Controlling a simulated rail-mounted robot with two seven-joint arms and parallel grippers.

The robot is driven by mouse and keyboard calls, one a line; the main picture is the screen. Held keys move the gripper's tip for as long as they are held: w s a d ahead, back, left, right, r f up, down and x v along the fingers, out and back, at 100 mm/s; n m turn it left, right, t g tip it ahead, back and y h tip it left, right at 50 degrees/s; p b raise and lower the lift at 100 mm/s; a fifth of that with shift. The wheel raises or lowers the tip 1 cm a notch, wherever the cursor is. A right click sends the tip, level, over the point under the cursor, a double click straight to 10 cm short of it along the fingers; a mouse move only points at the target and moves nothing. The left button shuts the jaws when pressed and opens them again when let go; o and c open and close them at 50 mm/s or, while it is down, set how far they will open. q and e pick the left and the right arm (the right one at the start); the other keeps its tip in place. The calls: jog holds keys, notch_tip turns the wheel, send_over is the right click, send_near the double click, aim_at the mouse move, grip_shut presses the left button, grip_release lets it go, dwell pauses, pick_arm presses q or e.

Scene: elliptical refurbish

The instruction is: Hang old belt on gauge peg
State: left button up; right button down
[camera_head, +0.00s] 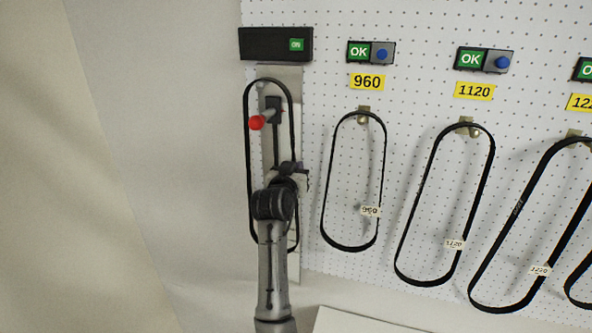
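The old belt (247,160) is a black loop at the gauge at the left end of the pegboard. Its top bend lies across the upper part of the gauge's grey plate (281,74), near the peg end, and its lower bend passes behind my arm. I cannot tell whether the peg carries it. A red knob (257,123) sticks out inside the loop. My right gripper (292,172) is in front of the lower plate, close to the loop's right strand. Its fingers are small and partly hidden, so I cannot tell whether they hold the belt. My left gripper is out of view.
A black display box (262,45) sits above the gauge. To the right, belts hang on hooks: the 960 belt (325,185), the 1120 belt (412,215) and larger ones, under OK boxes (371,53). A pale surface (350,321) is below. The left wall is bare.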

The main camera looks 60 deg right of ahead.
dwell(0.3)
jog(key=c, duration=1.2)
grip_release()
jog(key=shift+b+v, duration=2.05)
jog(key=shift+v, duration=4.9)
